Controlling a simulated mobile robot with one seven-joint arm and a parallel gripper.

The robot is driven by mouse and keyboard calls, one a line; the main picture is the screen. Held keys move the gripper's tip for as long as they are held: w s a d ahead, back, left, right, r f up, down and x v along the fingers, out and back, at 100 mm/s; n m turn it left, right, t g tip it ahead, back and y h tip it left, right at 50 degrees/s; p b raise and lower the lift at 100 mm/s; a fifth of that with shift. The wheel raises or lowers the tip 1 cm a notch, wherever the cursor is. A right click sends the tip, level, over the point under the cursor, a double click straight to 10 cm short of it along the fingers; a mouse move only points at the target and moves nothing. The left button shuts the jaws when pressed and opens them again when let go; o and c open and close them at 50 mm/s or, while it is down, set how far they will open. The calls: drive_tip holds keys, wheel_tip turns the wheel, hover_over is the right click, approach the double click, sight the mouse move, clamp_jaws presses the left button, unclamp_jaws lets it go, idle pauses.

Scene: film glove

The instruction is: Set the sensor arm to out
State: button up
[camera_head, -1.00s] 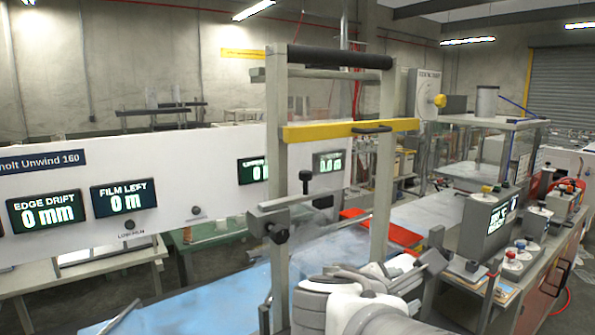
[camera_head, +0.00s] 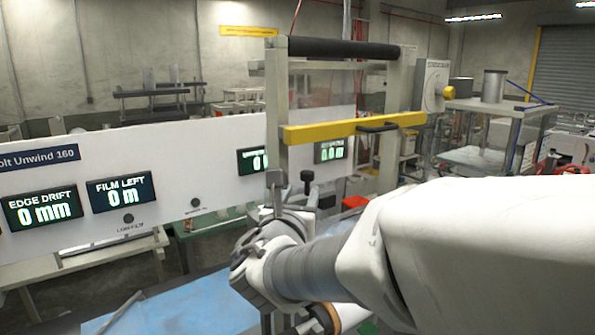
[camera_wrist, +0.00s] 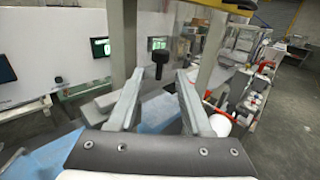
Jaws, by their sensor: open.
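The sensor arm appears to be the grey bar (camera_wrist: 98,107) with an upright black knob (camera_wrist: 160,58), low in the upright frame. In the wrist view the knob stands between and just past my fingertips, with no contact that I can make out. My gripper (camera_wrist: 160,76) is open and empty, one finger on each side of the knob's line. In the head view the knob (camera_head: 307,177) shows above my wrist, and my arm hides most of the bar. My gripper (camera_head: 292,188) is partly visible there.
The frame carries a yellow crossbar (camera_head: 350,128) and a black roller (camera_head: 340,49) above the knob. A white panel (camera_head: 110,160) with several displays stands behind; EDGE DRIFT reads 0 mm and FILM LEFT reads 0 m. A blue surface (camera_head: 195,308) lies below.

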sight(309, 173)
drive_tip(key=w, duration=0.3)
drive_tip(key=w+d+p, duration=0.1)
drive_tip(key=w, duration=0.3)
drive_tip(key=w+d+p, duration=0.1)
drive_tip(key=w, duration=0.3)
drive_tip(key=shift+w, duration=0.15)
clamp_jaws()
idle(1.0)
